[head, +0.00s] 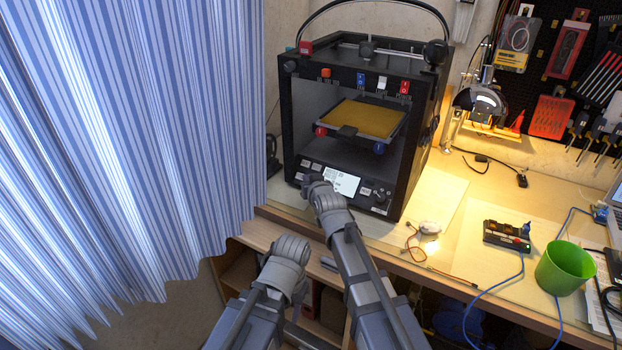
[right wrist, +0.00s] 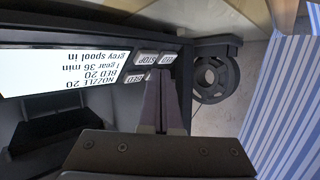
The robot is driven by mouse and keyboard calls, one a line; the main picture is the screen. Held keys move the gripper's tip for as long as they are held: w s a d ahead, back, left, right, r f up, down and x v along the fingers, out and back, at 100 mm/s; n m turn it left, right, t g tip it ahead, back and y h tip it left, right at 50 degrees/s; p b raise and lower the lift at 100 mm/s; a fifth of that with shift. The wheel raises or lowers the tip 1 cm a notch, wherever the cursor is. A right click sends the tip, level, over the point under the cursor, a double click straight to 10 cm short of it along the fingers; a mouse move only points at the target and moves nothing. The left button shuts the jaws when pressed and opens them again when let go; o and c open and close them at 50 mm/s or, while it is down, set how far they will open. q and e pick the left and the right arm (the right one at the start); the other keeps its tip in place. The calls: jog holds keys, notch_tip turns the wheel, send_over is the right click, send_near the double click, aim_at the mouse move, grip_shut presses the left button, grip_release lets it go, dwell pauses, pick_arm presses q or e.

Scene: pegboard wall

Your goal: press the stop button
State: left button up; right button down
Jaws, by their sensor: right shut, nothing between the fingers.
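The black 3D printer (head: 427,135) stands on the bench. Its front panel has a lit screen (head: 342,182) with small pale buttons to its left. In the right wrist view, which is upside down, the button marked STOP (right wrist: 146,58) shows clear, with another button beside it and others partly hidden behind my fingers. My right gripper (head: 309,181) is shut and empty, its tips (right wrist: 167,70) close in front of this button group. I cannot tell whether they touch. My left arm shows below it, but its gripper is not visible.
A yellow print bed (head: 361,118) sits inside the printer. A striped curtain (head: 130,130) hangs close on the left. A green cup (head: 565,268), a small control box (head: 506,236) and cables lie on the bench to the right. A dark spool (right wrist: 212,78) shows beside the printer.

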jog(key=s+r+p, duration=0.1)
jog(key=s+a+r+p, duration=0.1)
jog(key=r+p, duration=0.1)
jog(key=shift+s+a+r+p, duration=0.3)
jog(key=shift+s+r+p, duration=0.1)
jog(key=shift+s+f, duration=0.1)
dwell(0.9)
